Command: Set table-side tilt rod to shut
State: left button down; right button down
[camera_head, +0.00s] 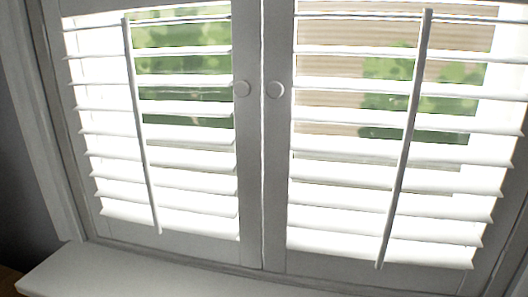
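Two white shutter panels stand side by side in a window frame. The left panel has a thin tilt rod (141,125) running down its slats (190,145). The right panel has a like tilt rod (404,138) down its slats (340,144). The slats of both panels are tilted open, with greenery and bright light showing between them. No table can be made out, so I cannot tell which rod is the table-side one. Neither of my grippers is in view.
A white sill (130,276) juts out below. A dark wall (25,190) is at the left. The space before the panels looks clear.

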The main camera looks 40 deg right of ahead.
aim_at(427, 13)
jog(key=z, duration=1.95)
jog(key=k+j+u, duration=0.65)
jog(key=k+j, duration=0.2)
jog(key=i+l, duration=0.2)
jog(key=i, duration=0.3)
